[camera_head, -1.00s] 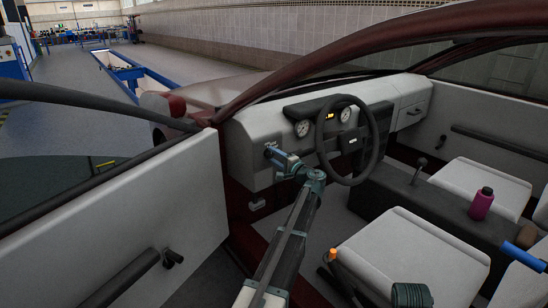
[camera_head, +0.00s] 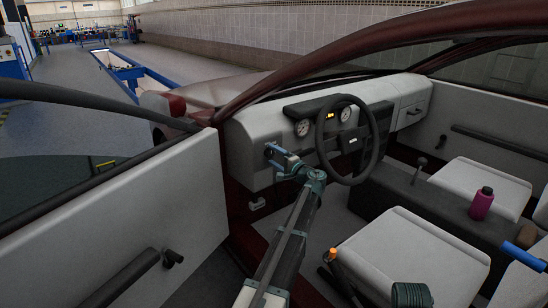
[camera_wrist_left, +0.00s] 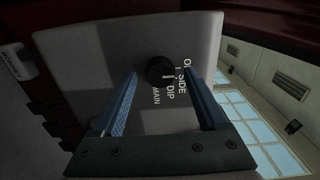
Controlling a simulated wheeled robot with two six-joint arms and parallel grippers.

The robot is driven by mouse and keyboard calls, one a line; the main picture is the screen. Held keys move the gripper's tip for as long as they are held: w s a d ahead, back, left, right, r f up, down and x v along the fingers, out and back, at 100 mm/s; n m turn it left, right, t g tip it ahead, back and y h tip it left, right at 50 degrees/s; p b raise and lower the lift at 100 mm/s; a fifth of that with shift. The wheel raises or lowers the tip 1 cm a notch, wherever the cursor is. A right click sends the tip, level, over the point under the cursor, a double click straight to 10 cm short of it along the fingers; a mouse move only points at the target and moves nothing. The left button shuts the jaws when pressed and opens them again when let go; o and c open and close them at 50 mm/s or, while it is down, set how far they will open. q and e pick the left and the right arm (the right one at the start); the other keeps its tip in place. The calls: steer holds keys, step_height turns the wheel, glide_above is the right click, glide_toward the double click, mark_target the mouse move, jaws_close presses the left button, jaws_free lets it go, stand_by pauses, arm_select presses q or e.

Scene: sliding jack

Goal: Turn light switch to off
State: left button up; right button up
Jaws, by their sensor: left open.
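The light switch (camera_wrist_left: 160,70) is a round black knob on a pale grey dashboard panel. White labels beside it read SIDE, DIP and MAIN, with another partly hidden by a finger. A short white mark beside the knob points toward the labels; the exact setting is unclear. My left gripper (camera_wrist_left: 161,76) is open, with one blue finger on each side of the knob in the left wrist view. I see no clear contact. In the head view my left gripper (camera_head: 270,150) is at the dashboard's left end, hiding the knob.
The steering wheel (camera_head: 349,140) is close to the right of my left gripper. The open car door (camera_head: 130,215) is at the left. A pink bottle (camera_head: 481,204) stands on the centre console. A small handle (camera_head: 257,204) is below the dashboard.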

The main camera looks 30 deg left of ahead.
arm_select(q)
steer(key=v, duration=1.3)
steer(key=shift+s+d, duration=0.2)
steer(key=shift+d, duration=0.15)
steer(key=s+d+f+g+h, duration=0.2)
steer(key=s+d+f+h, duration=0.4)
steer(key=s+d, duration=0.45)
steer(key=s+d+f+g+h, duration=0.3)
steer(key=s+d+f+h, duration=0.1)
steer(key=s+d+f, duration=0.7)
steer(key=s+d+f+g+h, duration=0.2)
steer(key=s+d+f+h, duration=0.3)
steer(key=s+d, duration=0.55)
step_height(320, 180, up, 27)
steer(key=a+p, duration=0.1)
steer(key=p, duration=2.5)
steer(key=shift+s+a+n+p, duration=0.25)
steer(key=shift+s+n+p, duration=0.05)
steer(key=shift+s, duration=0.15)
steer(key=shift+o, duration=0.2)
steer(key=shift+f, duration=0.2)
